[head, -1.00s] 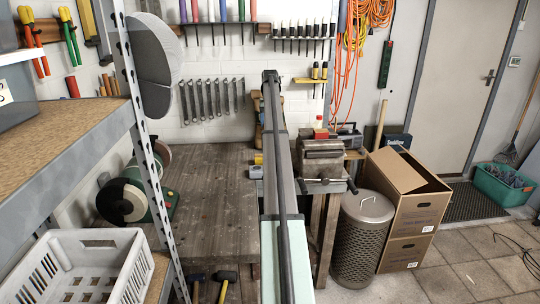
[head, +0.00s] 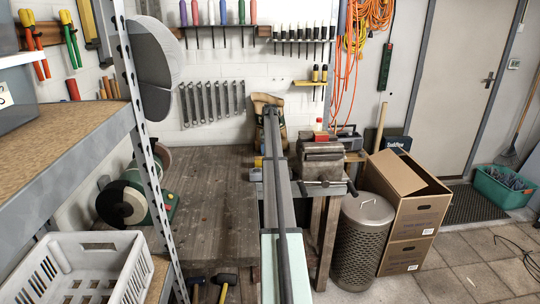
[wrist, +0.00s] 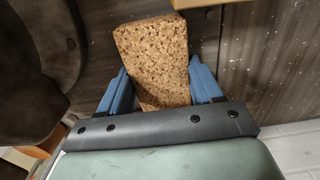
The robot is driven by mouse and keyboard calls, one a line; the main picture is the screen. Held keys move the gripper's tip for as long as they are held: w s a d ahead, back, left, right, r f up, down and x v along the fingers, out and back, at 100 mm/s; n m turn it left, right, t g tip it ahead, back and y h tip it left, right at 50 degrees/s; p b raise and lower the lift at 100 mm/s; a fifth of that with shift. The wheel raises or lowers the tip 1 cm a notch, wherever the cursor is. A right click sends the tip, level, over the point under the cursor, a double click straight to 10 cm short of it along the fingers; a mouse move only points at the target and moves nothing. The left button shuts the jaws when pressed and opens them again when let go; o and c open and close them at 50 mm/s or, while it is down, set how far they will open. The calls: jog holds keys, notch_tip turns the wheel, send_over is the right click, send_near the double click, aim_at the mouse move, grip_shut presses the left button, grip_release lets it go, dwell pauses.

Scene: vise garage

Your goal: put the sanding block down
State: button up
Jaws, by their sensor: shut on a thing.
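The sanding block (wrist: 152,40) is a brown, speckled, cork-like block in the wrist view. My gripper (wrist: 158,66) has a blue finger on each side of it and is shut on it. The block points away from the palm, over the dark wooden workbench (wrist: 262,65). I cannot tell whether the block touches the bench. In the head view my arm reaches over the bench (head: 205,200), and my gripper and the block are hidden.
A brown bag-like thing (head: 267,101) stands at the back, by my arm's end. A vise (head: 322,160) is right of my arm, and a bench grinder (head: 125,203) is at the left. A yellow edge (wrist: 196,3) shows above the block. The bench's middle left is clear.

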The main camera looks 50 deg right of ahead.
jog(key=shift+f, duration=0.75)
jog(key=shift+f, duration=0.15)
jog(key=o, duration=0.9)
jog(key=shift+o, duration=0.2)
notch_tip(320, 180, up, 12)
jog(key=shift+r, duration=0.2)
